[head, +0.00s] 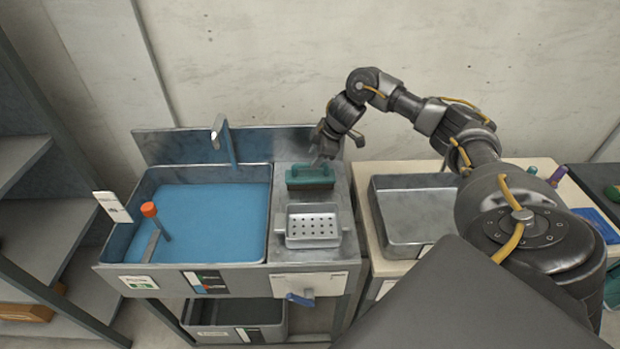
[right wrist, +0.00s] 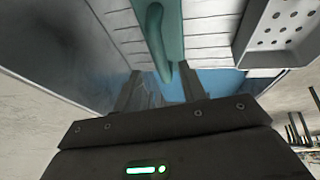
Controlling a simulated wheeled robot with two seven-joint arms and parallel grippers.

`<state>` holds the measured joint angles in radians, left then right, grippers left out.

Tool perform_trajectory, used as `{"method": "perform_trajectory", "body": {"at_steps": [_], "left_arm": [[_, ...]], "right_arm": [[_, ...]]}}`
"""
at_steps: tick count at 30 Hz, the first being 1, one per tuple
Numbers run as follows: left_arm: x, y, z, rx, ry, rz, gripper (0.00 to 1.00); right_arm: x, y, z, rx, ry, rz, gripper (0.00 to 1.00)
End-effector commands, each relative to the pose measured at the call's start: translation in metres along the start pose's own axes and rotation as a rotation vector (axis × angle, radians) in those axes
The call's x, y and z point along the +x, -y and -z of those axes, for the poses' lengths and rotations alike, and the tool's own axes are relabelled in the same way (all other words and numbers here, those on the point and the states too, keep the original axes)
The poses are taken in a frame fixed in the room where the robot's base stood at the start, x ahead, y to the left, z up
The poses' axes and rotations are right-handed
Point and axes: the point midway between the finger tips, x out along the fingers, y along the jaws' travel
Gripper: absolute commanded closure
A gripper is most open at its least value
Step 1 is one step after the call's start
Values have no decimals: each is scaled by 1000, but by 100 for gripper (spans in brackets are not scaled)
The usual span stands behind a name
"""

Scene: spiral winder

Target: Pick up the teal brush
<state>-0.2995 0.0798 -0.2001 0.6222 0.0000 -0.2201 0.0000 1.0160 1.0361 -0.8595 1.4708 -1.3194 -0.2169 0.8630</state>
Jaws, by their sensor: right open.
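The teal brush (head: 310,174) lies on the metal counter to the right of the blue basin, in front of the back wall panel. Its teal handle (right wrist: 158,40) shows in the right wrist view, ahead of my fingers. My right gripper (head: 325,156) is open, just above and behind the brush in the head view. In the right wrist view its two fingers (right wrist: 160,92) stand apart, with the near end of the handle at the gap between them. I cannot tell whether they touch it. My left gripper is not in view.
A perforated metal tray (head: 313,240) sits in front of the brush. A blue-filled basin (head: 262,232) with a tap (head: 219,132) is to the left. A grey metal tray (head: 400,250) stands to the right, below my right arm.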

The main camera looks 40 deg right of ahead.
Motion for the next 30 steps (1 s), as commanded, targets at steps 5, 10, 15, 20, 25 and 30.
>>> {"method": "perform_trajectory", "body": {"at_steps": [5, 10, 15, 20, 25, 30], "left_arm": [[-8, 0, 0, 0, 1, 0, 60], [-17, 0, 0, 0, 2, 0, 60], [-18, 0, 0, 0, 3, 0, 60], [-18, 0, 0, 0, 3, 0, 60], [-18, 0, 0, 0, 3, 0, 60], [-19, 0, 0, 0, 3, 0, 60]], "right_arm": [[12, 1, 2, 0, 2, 4, 59], [38, 2, 2, 1, 0, 3, 59], [52, 2, 2, -1, 0, 1, 59], [53, 1, 2, -2, 0, 0, 59], [53, 1, 2, -2, 0, 0, 59], [54, 1, 1, -2, 0, 0, 59]]}}
